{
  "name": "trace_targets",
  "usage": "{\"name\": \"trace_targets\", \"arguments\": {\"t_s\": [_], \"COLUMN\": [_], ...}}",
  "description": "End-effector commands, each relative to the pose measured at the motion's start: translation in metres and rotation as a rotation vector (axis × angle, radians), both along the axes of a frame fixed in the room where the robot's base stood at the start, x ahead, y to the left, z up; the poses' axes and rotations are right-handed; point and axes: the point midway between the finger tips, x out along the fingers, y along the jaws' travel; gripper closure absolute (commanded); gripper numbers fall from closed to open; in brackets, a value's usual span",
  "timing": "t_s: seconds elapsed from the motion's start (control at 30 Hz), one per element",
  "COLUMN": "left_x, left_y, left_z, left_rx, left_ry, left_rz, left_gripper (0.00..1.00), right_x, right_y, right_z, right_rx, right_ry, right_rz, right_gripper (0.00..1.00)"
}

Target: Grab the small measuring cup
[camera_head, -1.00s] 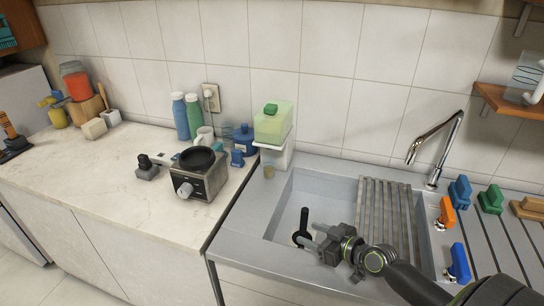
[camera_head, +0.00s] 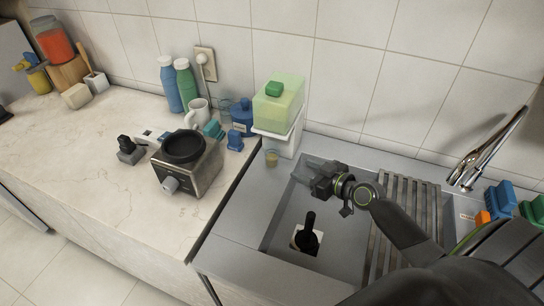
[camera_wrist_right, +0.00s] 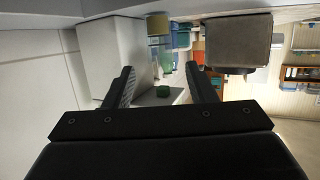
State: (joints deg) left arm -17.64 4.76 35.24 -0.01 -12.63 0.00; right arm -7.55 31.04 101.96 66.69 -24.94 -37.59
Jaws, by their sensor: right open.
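A small clear cup with a tan lower part (camera_head: 271,157), which looks like the measuring cup, stands upright on the sink's left rim, just in front of the white stand. In the right wrist view, which looks upside down, a tan shape near the top (camera_wrist_right: 158,25) appears to be the same cup. My right gripper (camera_head: 308,173) is over the back of the sink, to the right of the cup and apart from it. Its two fingers (camera_wrist_right: 163,88) are open with nothing held between them. My left gripper is out of view.
The white stand (camera_head: 282,138) with a green dispenser (camera_head: 278,103) rises right behind the cup. A black-topped appliance (camera_head: 187,160) stands on the counter to the left. A black-handled object (camera_head: 308,235) is in the sink (camera_head: 285,212). The front left sink rim is clear.

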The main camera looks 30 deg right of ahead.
Motion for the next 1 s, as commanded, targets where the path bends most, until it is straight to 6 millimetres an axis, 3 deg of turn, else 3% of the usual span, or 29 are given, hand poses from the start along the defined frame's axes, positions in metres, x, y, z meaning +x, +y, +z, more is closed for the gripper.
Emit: {"name": "trace_targets", "arguments": {"t_s": [0.1, 0.3, 0.57, 0.8, 1.0], "left_x": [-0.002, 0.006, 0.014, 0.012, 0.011], "left_y": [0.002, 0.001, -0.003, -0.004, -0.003], "left_z": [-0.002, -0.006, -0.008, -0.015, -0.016], "left_rx": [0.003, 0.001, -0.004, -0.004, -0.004], "left_ry": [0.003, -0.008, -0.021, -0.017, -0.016], "left_rz": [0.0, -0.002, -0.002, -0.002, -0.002], "left_gripper": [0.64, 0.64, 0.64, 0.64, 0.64], "right_x": [0.025, 0.054, 0.07, 0.1, 0.109], "right_y": [0.009, 0.019, 0.025, 0.035, 0.039], "right_z": [-0.007, -0.019, -0.025, -0.039, -0.041], "right_rx": [0.004, 0.001, 0.001, 0.0, -0.001], "right_ry": [-0.002, 0.0, 0.0, -0.001, 0.0], "right_rz": [0.0, 0.0, 0.0, 0.0, 0.0], "right_gripper": [0.49, 0.49, 0.49, 0.49, 0.49]}}
